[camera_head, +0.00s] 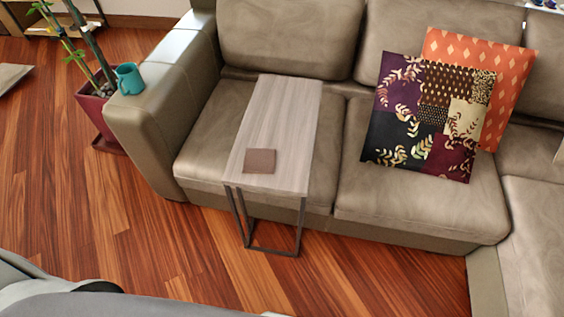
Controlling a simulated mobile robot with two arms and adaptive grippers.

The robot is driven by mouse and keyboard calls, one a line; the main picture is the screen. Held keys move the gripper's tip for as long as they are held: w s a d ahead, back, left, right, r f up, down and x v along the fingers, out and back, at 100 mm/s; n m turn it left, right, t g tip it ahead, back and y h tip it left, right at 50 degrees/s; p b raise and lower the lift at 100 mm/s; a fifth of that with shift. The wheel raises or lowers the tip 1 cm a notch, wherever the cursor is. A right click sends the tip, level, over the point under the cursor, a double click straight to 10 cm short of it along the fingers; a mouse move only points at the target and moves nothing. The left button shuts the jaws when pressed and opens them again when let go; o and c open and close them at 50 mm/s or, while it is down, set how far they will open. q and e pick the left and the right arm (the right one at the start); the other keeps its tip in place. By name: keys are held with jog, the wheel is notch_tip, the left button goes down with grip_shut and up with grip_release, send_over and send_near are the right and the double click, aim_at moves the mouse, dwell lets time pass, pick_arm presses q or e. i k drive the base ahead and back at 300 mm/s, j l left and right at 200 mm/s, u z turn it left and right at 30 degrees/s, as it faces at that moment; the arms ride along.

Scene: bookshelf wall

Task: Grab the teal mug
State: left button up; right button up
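The teal mug (130,79) stands upright on the left armrest of the grey-brown sofa, near the armrest's outer edge. Its handle points to the left. Neither of my grippers shows in the head view. Only smooth grey and black parts of my own body show at the bottom left, well away from the mug.
The sofa armrest (160,85) holds the mug, with a potted plant (97,110) just left of it. A narrow side table (280,115) with a brown square coaster (260,161) stands over the seat. Patterned cushions (430,115) lie right. Wooden floor (60,200) is clear front left.

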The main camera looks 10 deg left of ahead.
aim_at(129, 75)
jog(key=u, duration=1.45)
